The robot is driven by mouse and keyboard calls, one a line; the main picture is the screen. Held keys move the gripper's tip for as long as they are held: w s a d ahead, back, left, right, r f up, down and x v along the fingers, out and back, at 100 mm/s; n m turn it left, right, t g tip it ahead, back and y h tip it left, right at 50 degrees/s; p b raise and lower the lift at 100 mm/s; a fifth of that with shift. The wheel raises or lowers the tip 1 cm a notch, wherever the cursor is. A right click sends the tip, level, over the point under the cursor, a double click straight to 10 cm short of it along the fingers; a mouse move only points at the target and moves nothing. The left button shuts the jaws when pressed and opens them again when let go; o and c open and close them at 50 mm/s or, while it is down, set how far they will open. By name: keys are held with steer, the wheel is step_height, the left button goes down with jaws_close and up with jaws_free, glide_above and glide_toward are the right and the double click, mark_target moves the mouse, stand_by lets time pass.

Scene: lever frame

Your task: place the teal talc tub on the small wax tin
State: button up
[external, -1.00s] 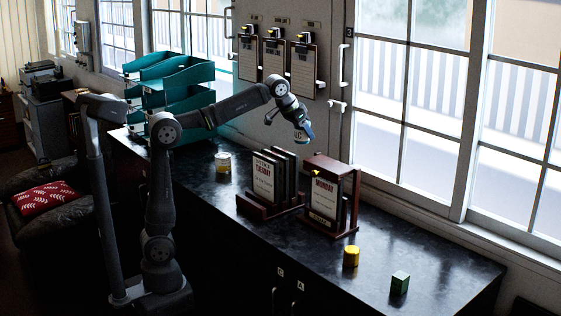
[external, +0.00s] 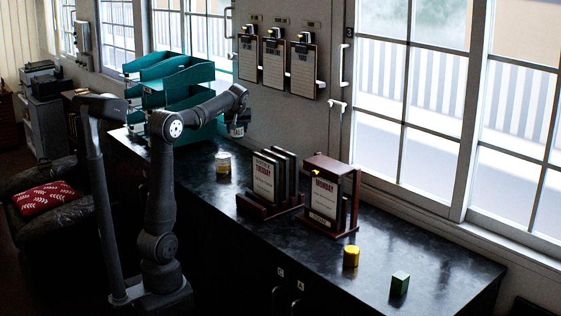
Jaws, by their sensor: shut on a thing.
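My gripper (external: 240,125) is at the end of the raised arm, in front of the wall and above the dark counter. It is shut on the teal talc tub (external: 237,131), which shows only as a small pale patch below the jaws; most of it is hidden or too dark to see. A small pale tin with yellow on it (external: 223,163) stands on the counter below and slightly left of my gripper, clearly apart from the tub. It looks like the small wax tin, but its label is too small to read.
Teal stacked trays (external: 180,85) stand behind my arm at left. A dark rack with a Tuesday card (external: 264,178) and a wooden frame with a Monday card (external: 324,198) stand right.

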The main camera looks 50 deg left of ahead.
steer(key=a+f, duration=0.2)
steer(key=a, duration=0.1)
steer(key=a+f, duration=0.2)
steer(key=a, duration=0.2)
steer(key=a+f, duration=0.3)
steer(key=a, duration=0.1)
steer(key=shift+s+a, duration=0.2)
steer(key=shift+s, duration=0.05)
steer(key=shift+f, duration=1.9)
steer(key=shift+f, duration=0.1)
steer(key=o, duration=1.1)
steer(key=shift+f, duration=0.1)
steer(key=shift+s+d+r, duration=0.1)
steer(key=shift+d+r, duration=0.05)
steer(key=shift+r, duration=0.35)
steer(key=v, duration=1.1)
steer(key=shift+d+r, duration=0.1)
